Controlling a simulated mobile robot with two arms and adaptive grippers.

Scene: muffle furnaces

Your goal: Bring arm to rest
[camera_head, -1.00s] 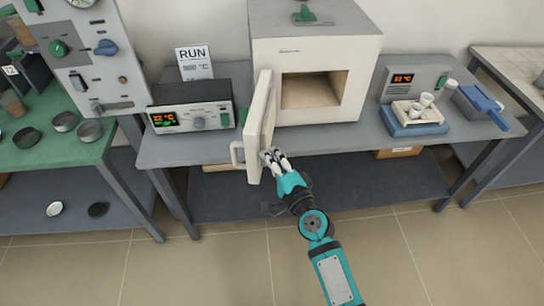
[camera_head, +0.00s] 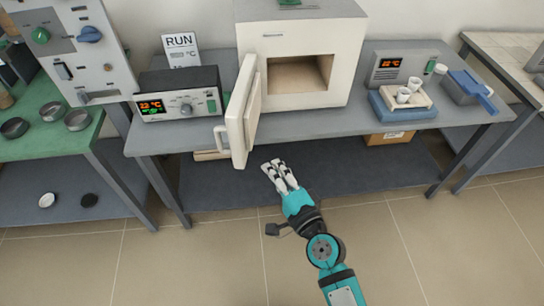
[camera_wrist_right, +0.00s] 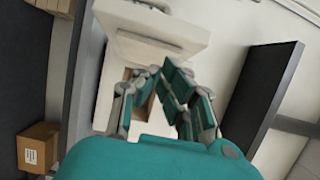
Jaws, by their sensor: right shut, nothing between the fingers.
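My right gripper (camera_head: 278,170) is shut and empty, in front of the table and below its top edge. In the right wrist view its fingers (camera_wrist_right: 165,95) show close up, with nothing held between them. The white muffle furnace (camera_head: 350,62) stands on the grey table with its chamber open. Its door (camera_head: 243,112) is swung open toward the front left, with a handle (camera_head: 219,138) on its outer side. The fingers are apart from the door, to its lower right. My left gripper is in neither view.
The grey table (camera_head: 292,130) holds a controller box (camera_head: 177,105) reading 22 °C and a RUN sign (camera_head: 182,48). At right are a blue scale with a tray of small white cups (camera_head: 404,95) and a blue-handled tool (camera_head: 472,88). A green table (camera_head: 40,143) stands left. The floor in front is clear.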

